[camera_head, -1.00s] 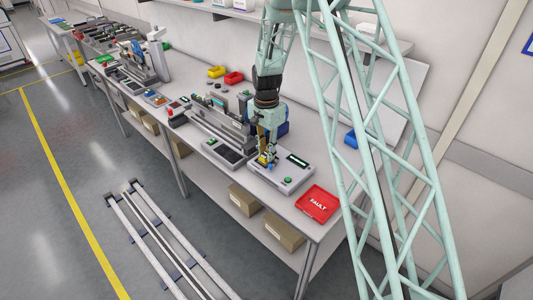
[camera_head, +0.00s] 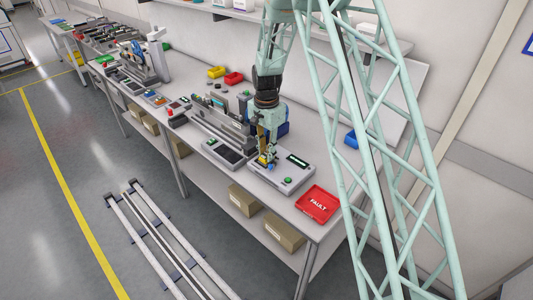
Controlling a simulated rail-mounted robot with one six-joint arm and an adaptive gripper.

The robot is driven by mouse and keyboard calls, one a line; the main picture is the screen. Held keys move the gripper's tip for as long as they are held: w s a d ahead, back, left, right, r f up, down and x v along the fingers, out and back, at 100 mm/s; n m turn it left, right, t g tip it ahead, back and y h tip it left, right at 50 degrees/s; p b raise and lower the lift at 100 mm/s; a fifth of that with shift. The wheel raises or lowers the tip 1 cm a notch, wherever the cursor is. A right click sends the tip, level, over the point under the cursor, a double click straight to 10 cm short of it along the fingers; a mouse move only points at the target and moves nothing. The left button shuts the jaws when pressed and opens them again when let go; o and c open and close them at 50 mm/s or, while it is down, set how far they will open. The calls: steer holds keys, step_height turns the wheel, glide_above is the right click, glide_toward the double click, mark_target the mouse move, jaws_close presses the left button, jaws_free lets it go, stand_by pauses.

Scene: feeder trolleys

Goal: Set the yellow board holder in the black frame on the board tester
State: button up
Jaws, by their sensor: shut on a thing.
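The board tester (camera_head: 293,178) is a light grey box with a dark display and a green button, on the bench left of the red tray. My gripper (camera_head: 266,157) points down over the left part of the tester. It is shut on the yellow board holder (camera_head: 263,158), of which only a small yellow patch shows at the fingertips. The black frame on the tester is mostly hidden under my gripper. I cannot tell whether the holder touches the frame.
A red tray marked FAULT (camera_head: 318,203) stands right of the tester. A grey machine (camera_head: 222,128) with rails stands close on the left. A blue bin (camera_head: 351,139) is at the back right. Yellow (camera_head: 216,72) and red (camera_head: 234,78) bins stand further back along the wall.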

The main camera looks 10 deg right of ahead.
steer(key=shift+f, duration=0.4)
stand_by(0.6)
steer(key=o, duration=1)
steer(key=shift+c, duration=0.2)
steer(key=shift+r, duration=0.1)
step_height(320, 180, up, 12)
stand_by(0.7)
